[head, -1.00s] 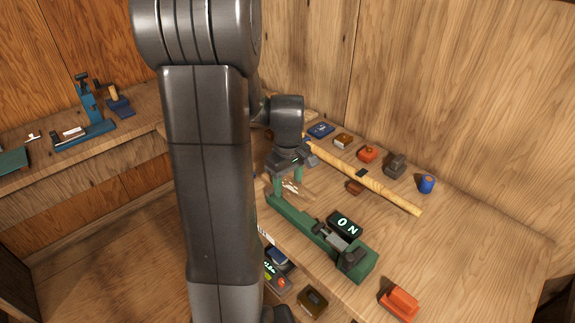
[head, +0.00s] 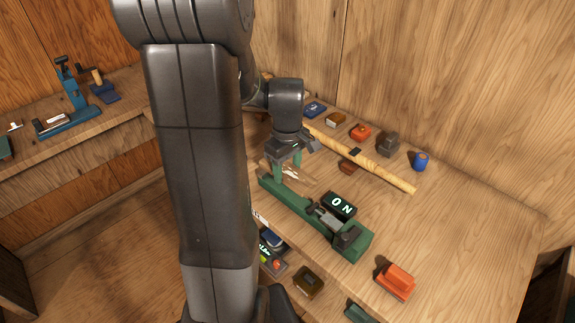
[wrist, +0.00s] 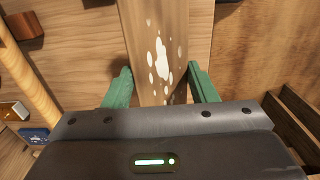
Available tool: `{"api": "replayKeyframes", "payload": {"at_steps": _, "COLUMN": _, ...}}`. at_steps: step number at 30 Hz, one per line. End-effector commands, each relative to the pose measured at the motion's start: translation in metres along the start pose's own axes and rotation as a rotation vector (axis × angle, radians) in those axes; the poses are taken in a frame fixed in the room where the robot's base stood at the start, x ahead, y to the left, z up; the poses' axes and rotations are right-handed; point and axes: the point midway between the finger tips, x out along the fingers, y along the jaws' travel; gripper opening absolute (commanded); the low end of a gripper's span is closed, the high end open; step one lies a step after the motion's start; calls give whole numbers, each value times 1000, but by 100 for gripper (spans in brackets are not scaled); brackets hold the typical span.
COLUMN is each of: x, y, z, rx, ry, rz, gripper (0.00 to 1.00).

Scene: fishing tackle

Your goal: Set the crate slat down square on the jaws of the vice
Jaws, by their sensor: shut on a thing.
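The crate slat (wrist: 160,55) is a brown wooden board with white paint spots. In the wrist view it lies between the two green fingers of my gripper (wrist: 162,88), which are shut on it. In the head view the slat (head: 290,174) shows only in small part under my gripper (head: 287,165), partly hidden by the fingers. A long green tool with grey clamp parts (head: 310,216), which looks like the vice, lies on the bench just in front of and to the right of the gripper. I cannot tell whether the slat touches it.
A black box reading "ON" (head: 340,205) stands beside the green tool. A long pale rod (head: 370,168) lies behind, with several small boxes and a blue pot (head: 420,161) along the back. An orange object (head: 395,281) is at front right. The bench's right side is clear.

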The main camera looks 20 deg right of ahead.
Motion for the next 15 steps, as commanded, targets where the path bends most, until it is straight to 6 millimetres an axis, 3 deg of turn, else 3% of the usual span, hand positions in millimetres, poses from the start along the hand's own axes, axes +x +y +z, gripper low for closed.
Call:
{"api": "replayKeyframes", "payload": {"at_steps": 6, "x": 26, "y": 0, "z": 0, "rx": 0, "ry": -1, "rz": -1, "gripper": 28}}
{"api": "replayKeyframes", "payload": {"at_steps": 15, "x": 38, "y": 0, "z": 0, "rx": 0, "ry": 0, "rz": 0, "gripper": 28}}
